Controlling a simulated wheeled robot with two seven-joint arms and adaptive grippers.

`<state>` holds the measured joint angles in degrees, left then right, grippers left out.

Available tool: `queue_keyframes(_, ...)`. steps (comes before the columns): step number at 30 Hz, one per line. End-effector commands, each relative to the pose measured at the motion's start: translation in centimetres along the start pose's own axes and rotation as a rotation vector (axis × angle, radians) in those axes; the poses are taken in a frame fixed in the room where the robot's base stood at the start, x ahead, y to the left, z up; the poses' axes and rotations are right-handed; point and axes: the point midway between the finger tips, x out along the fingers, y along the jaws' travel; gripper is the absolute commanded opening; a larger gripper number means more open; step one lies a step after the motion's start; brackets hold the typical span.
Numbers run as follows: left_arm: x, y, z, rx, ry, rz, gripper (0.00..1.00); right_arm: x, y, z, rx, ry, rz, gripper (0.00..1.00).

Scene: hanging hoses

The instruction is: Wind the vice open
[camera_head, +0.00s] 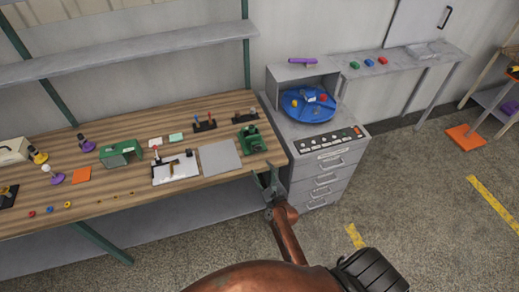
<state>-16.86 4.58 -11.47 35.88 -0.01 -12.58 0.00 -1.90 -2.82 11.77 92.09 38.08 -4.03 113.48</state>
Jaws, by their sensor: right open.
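A small green vice (257,144) stands on the wooden workbench (130,200), close to its right end. Its jaw gap and handle are too small to make out. My right gripper (265,173) is open, with its fingers pointing up at the bench's right front edge. It is in front of the vice and appears apart from it, with nothing seen between the fingers. My left gripper is out of view.
A grey drawer cabinet (325,181) with a blue round tray (306,108) stands right of the bench.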

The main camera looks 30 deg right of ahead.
Motion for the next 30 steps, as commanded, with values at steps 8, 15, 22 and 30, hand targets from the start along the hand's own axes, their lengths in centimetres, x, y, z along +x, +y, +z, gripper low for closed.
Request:
queue_keyframes(8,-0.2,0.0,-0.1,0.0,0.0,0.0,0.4,1.8,-2.6,2.1,0.237,-0.054,-0.089,0.5)
queue_keyframes(15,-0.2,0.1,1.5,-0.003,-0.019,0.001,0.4,5.5,-2.9,2.3,0.234,-0.054,-0.087,0.5)
queue_keyframes(22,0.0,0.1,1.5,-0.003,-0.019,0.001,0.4,8.2,-3.1,2.3,0.234,-0.052,-0.088,0.5)
queue_keyframes(30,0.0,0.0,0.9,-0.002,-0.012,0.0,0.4,8.8,-3.2,2.3,0.233,-0.051,-0.088,0.5)
